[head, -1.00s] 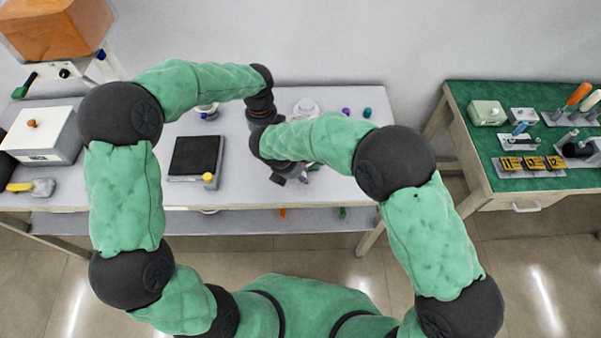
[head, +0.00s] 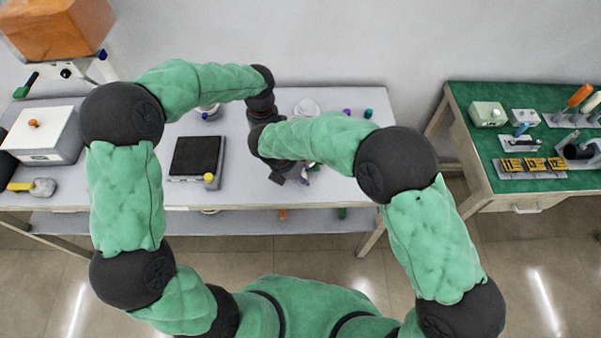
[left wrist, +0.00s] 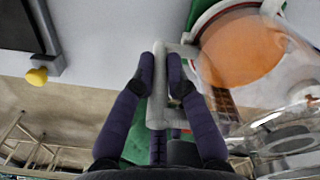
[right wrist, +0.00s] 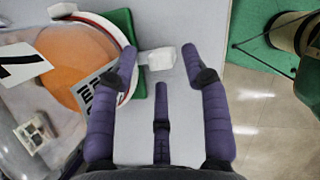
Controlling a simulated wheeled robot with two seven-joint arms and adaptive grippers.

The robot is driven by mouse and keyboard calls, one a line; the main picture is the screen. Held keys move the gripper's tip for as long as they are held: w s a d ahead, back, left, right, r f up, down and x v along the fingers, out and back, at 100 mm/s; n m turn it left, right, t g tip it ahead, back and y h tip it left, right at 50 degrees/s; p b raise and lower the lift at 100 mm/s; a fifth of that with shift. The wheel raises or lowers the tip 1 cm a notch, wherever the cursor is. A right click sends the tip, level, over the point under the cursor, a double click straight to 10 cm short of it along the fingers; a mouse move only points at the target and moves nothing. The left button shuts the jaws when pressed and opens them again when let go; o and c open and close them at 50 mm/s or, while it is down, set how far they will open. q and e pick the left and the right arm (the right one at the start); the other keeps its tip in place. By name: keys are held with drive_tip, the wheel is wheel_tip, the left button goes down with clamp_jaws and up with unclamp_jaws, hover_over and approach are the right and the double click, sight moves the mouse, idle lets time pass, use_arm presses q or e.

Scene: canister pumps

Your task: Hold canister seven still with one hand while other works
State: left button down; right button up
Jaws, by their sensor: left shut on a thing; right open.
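A clear canister with an orange disc inside and a red-and-white rim shows in the left wrist view (left wrist: 240,55) and in the right wrist view (right wrist: 75,65). A label with a black mark, partly cut off, is on it. My left gripper (left wrist: 160,72) is shut on the canister's pale side handle (left wrist: 158,110). My right gripper (right wrist: 157,55) is open, with its fingertips either side of a small white block (right wrist: 160,58) that sticks out from the rim; I cannot tell whether they touch it. In the head view my arms hide most of the canister.
A black-topped plate with a yellow knob (head: 195,157) lies left of the grippers on the grey table (head: 235,185). A white box (head: 45,135) stands further left. A white round item (head: 306,106) and small caps are behind. A green bench (head: 470,105) stands right, across a gap.

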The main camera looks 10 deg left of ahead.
drive_tip(key=v, duration=0.6)
drive_tip(key=shift+r, duration=0.35)
drive_tip(key=shift+a, duration=0.1)
use_arm(q)
drive_tip(key=c, duration=1.2)
unclamp_jaws()
